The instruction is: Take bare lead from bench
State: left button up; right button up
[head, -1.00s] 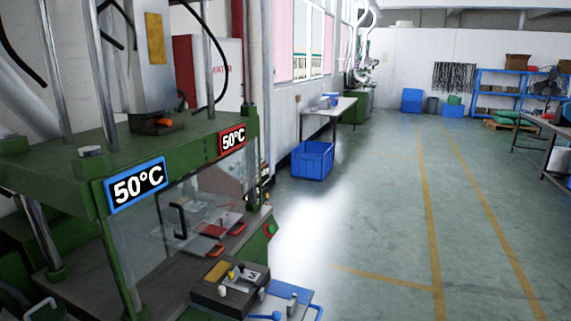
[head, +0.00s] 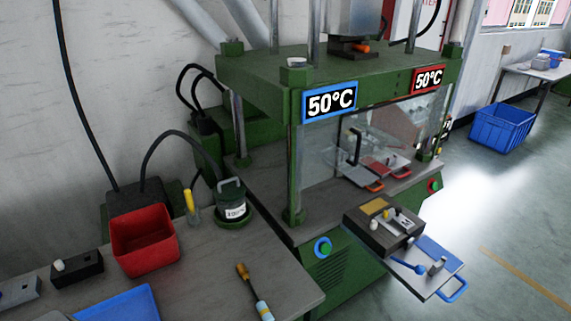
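I cannot make out a bare lead in the head view. The bench (head: 205,270) is at the lower left, and its near part is cut off by the bottom edge. A red bin (head: 143,262) and a blue tray (head: 120,303) are on it; no lead shows in the visible part of either. Neither of my grippers is in view.
A green press (head: 270,72) with 50°C displays stands right of the bench. A dark mould block (head: 381,226) and a blue-handled plate (head: 440,272) jut out at its front.

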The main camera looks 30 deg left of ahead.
aim_at(265, 315)
jog(key=u, duration=1.25)
